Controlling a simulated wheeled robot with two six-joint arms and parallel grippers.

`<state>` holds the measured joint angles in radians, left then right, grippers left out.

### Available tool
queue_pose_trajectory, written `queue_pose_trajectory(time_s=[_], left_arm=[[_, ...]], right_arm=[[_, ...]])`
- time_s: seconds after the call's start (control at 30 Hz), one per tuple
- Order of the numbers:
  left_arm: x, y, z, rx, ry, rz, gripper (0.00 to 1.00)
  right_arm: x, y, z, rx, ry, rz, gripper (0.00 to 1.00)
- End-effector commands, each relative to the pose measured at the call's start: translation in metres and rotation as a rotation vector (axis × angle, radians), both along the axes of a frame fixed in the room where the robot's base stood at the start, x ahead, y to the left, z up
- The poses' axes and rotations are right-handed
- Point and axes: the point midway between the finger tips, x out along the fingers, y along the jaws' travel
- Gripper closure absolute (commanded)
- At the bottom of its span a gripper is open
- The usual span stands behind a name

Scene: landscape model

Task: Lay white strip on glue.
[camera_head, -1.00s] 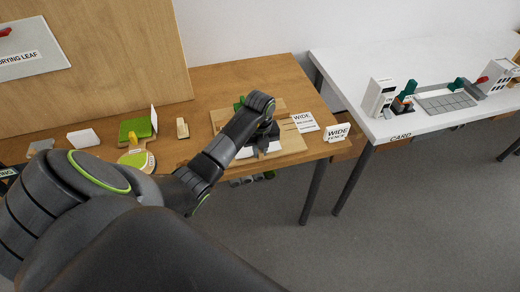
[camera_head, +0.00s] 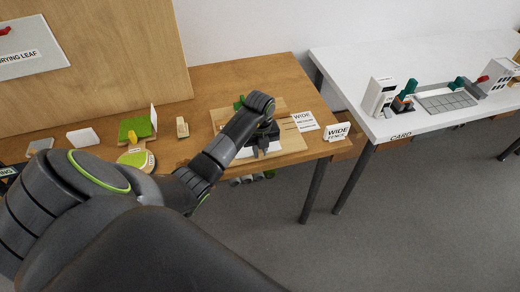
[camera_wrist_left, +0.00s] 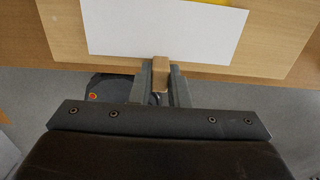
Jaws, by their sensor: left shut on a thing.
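A white strip (camera_wrist_left: 165,28) lies flat across the top of the left wrist view. Parts of it show in the head view (camera_head: 243,153) on a pale wooden board (camera_head: 293,143). My left gripper (camera_wrist_left: 160,88) is shut on a small tan wooden piece (camera_wrist_left: 160,70) at the near edge of the strip. I cannot tell whether that piece is joined to the strip. In the head view the gripper (camera_head: 265,146) is low over the board and hides part of the strip. A yellow patch (camera_wrist_left: 217,2) shows past the strip; I cannot tell whether it is glue. My right gripper is out of view.
Green pads (camera_head: 135,127) and a small wooden block (camera_head: 182,127) sit to the left. A white table (camera_head: 440,75) with models is at right, across a gap.

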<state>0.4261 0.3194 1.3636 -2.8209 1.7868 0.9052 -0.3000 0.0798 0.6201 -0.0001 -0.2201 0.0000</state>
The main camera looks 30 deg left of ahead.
Motion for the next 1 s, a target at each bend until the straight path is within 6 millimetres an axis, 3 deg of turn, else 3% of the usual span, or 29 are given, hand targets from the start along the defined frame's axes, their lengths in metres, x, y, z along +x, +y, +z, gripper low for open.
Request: queue_pose_trajectory(time_s=[0.07,0.1,0.3,0.63,1.0], left_arm=[[0.0,0.0,-0.001,0.0,0.0,0.0,1.0],[0.0,0.0,-0.001,0.0,0.0,0.0,0.82],[0.0,0.0,-0.001,0.0,0.0,0.0,0.59],[0.0,0.0,0.002,0.0,0.0,0.0,0.59],[0.0,0.0,0.024,0.0,0.0,0.0,0.59]], right_arm=[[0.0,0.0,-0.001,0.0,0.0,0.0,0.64],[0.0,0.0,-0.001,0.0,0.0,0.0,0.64],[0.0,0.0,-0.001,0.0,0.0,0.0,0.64],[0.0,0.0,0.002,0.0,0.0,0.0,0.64],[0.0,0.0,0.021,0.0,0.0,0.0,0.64]])
